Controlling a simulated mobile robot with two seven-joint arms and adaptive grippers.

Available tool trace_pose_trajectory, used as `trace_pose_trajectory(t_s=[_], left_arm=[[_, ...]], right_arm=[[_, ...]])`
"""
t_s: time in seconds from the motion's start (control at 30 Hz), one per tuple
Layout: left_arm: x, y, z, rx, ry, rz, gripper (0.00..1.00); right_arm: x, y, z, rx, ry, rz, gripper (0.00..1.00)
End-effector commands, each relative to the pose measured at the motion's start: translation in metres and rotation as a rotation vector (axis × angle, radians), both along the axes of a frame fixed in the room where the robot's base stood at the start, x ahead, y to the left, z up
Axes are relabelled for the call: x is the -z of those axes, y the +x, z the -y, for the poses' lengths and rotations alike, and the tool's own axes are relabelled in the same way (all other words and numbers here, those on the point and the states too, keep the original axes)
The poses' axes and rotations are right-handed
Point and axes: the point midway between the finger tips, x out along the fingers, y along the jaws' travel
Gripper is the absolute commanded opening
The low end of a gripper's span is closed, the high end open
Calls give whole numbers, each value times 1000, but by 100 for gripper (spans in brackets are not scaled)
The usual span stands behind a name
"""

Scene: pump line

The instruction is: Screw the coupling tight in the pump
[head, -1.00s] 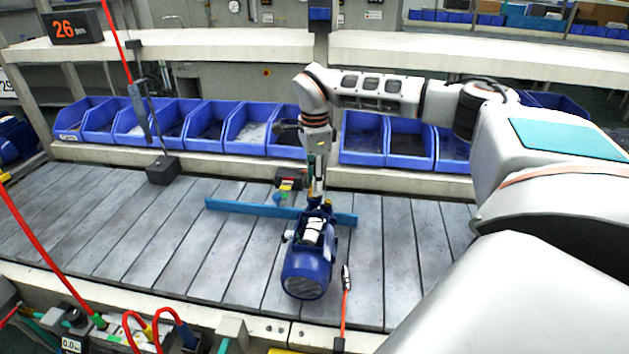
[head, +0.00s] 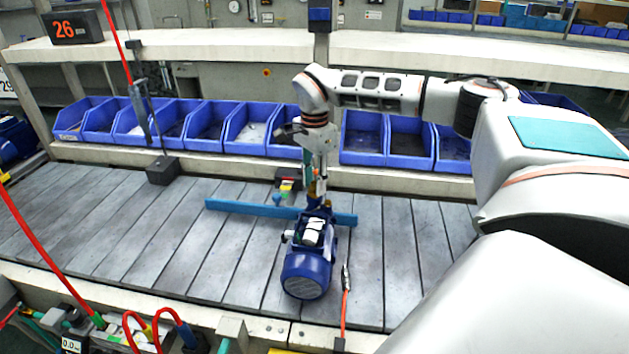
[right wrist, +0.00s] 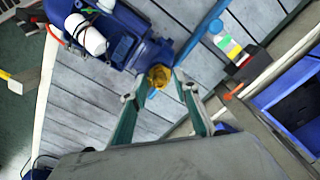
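The blue pump (head: 308,270) lies on the slatted belt, and its body also shows at the upper left of the right wrist view (right wrist: 120,45). The brass coupling (right wrist: 158,77) is at the pump's end facing my right gripper. My right gripper (right wrist: 155,88) has its two teal fingers apart, one on each side of the coupling. I cannot tell whether either finger touches it. In the head view the right gripper (head: 316,190) points down at the pump's far end. How deep the coupling sits is not visible. My left gripper is not in view.
A blue bar (head: 245,208) lies across the belt beside the pump. Blue bins (head: 205,128) line the back edge. A red-hosed tool (head: 345,278) lies at the pump's right.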

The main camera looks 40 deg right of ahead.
Motion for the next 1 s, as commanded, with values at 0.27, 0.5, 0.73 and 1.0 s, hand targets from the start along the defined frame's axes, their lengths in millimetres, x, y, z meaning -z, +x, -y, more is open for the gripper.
trace_pose_trajectory(t_s=[0.27, 0.5, 0.73, 1.0], left_arm=[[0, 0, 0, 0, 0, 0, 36], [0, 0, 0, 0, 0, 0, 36], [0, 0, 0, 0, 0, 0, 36], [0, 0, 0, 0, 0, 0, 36]], right_arm=[[0, 0, 0, -144, 0, 0, 30], [0, 0, 0, -300, 0, 0, 30], [0, 0, 0, -300, 0, 0, 30], [-1, 0, 0, -298, 0, 0, 30]])
